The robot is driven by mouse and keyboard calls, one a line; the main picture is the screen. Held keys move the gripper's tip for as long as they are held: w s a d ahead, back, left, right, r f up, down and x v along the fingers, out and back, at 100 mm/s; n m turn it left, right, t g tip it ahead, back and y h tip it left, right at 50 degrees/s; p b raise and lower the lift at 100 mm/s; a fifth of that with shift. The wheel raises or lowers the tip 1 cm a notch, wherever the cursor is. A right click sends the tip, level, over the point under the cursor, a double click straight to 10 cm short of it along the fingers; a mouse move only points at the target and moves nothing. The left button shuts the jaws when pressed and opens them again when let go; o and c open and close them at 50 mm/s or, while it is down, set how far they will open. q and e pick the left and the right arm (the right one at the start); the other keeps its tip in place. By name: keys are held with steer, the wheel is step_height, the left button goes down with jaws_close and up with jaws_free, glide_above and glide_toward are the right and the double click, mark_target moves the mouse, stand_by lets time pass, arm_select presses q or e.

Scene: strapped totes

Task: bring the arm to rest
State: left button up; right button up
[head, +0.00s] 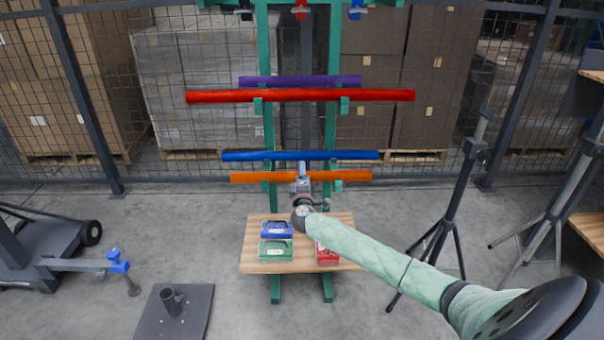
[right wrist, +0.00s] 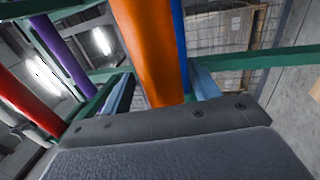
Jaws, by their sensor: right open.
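My right arm reaches in from the lower right of the head view. Its gripper (head: 303,170) is at the green rack (head: 269,130), in front of the orange tube (head: 250,178) and just below the blue tube (head: 240,156). In the right wrist view the two blue-grey fingers stand apart, one on each side of the orange tube (right wrist: 148,45). The jaws are open; whether a finger touches the tube I cannot tell. The gripper hides the middle of the orange tube in the head view. My left gripper is not in view.
A red tube (head: 220,97) and a purple tube (head: 260,81) lie higher on the rack. A wooden shelf (head: 255,228) below holds blue (head: 277,229), green (head: 276,250) and red (head: 326,257) boxes. A tripod stand (head: 450,205) is at right, a dark base plate (head: 190,315) at lower left.

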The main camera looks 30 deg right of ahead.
steer(key=v, duration=0.6)
